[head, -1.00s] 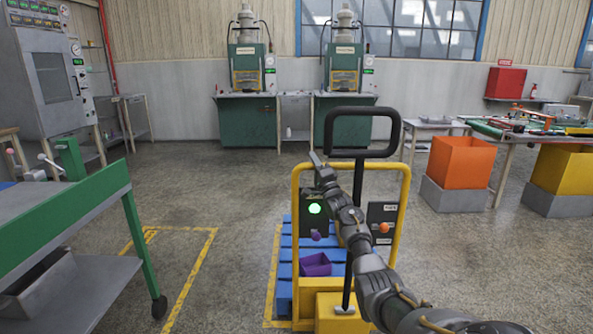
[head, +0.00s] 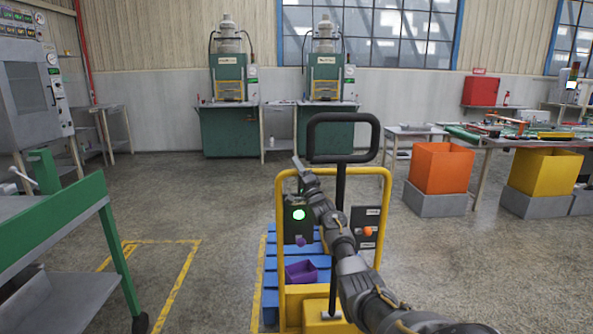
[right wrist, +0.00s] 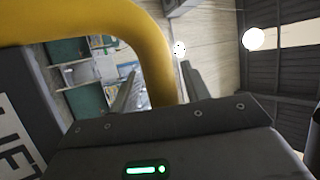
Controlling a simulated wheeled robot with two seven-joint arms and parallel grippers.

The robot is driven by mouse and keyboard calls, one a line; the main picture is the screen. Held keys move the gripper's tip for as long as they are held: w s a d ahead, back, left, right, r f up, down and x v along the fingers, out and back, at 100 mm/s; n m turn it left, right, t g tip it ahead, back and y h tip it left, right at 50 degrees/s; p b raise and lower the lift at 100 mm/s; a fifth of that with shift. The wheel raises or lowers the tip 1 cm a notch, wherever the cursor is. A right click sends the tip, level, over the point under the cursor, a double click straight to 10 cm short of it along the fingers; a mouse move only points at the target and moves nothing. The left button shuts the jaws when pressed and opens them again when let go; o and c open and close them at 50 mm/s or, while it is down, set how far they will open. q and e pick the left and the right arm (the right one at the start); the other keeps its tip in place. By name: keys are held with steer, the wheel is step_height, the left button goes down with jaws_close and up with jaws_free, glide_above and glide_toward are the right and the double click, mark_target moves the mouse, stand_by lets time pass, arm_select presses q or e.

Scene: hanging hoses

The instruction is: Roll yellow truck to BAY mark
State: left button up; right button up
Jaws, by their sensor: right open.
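The yellow truck (head: 385,215) stands in front of me with its black loop handle (head: 342,118) upright, a blue pallet (head: 271,252) beyond its yellow frame. My right gripper (head: 298,165) is at the upper left of that frame, reached across from the lower right. In the right wrist view my right gripper (right wrist: 158,90) is open, and the curved yellow tube (right wrist: 152,35) shows between its fingers; I cannot tell whether they straddle it. My left gripper is out of view. Yellow floor lines (head: 181,277) outline an area left of the truck; no BAY lettering is legible.
A green workbench (head: 60,225) on a caster stands at the left. Orange (head: 440,165) and yellow (head: 545,170) bins stand at the right by a long table. Two green presses (head: 228,125) are at the back wall. Open floor lies beyond the truck.

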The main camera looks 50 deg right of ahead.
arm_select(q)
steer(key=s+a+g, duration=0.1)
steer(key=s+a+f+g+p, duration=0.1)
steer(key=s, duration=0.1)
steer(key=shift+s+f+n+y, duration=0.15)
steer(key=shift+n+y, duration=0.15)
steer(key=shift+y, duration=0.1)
arm_select(e)
steer(key=v, duration=1)
steer(key=shift+s+f, duration=0.15)
steer(key=shift+s, duration=0.2)
steer(key=shift+w+a, duration=0.1)
steer(key=shift+a, duration=0.1)
